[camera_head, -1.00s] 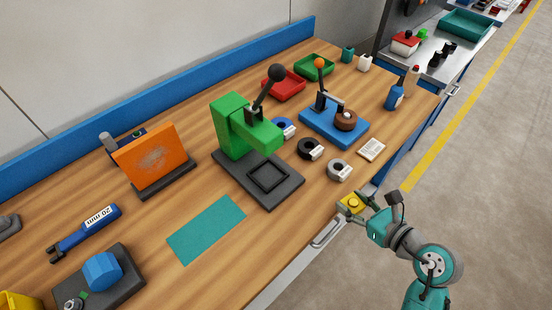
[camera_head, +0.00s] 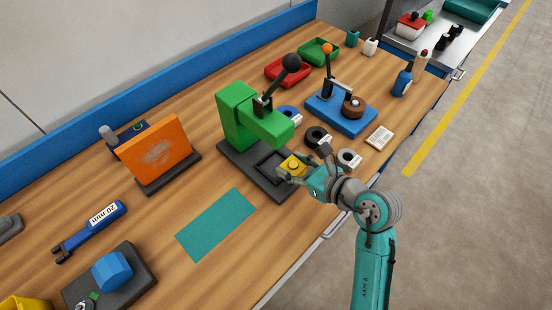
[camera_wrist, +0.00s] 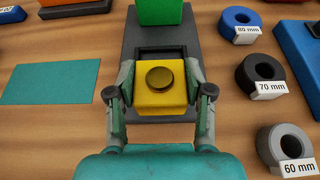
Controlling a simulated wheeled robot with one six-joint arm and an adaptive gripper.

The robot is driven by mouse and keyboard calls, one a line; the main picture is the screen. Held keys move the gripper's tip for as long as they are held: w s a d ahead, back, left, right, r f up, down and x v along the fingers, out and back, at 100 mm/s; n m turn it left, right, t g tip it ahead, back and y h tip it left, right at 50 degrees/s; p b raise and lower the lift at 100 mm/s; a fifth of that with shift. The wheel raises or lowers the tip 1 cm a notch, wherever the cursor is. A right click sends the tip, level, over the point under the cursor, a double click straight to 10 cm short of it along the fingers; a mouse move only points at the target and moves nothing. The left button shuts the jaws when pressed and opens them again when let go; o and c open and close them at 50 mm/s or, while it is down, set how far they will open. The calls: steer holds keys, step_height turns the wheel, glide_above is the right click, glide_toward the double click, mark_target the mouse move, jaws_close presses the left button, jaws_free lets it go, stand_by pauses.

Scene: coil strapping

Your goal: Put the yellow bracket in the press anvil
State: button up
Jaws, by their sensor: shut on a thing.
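The green press (camera_head: 237,118) stands on a dark base plate (camera_head: 240,164). The press anvil (camera_head: 268,163) is a dark square-rimmed recess on that plate, and in the wrist view (camera_wrist: 162,52) it lies just beyond the bracket. The bracket is over the plate's front part and covers some of the recess. I cannot tell its height above the plate.
Several labelled tape rolls stand to the right, the nearest a grey 60 mm roll (camera_wrist: 287,148). A blue strapping tool base (camera_head: 340,115) is behind them. A flat teal mat (camera_head: 216,224) lies left, with bare wood around it.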

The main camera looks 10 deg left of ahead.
mark_target(301, 173)
steer(key=w+a, duration=0.1)
steer(key=a, duration=0.1)
steer(key=w+a, duration=0.2)
steer(key=shift+w+a, duration=0.3)
steer(key=shift+f, duration=1.75)
steer(key=shift+f, duration=0.1)
steer(key=o, duration=1.4)
steer(key=v, duration=1.2)
steer(key=shift+r, duration=0.25)
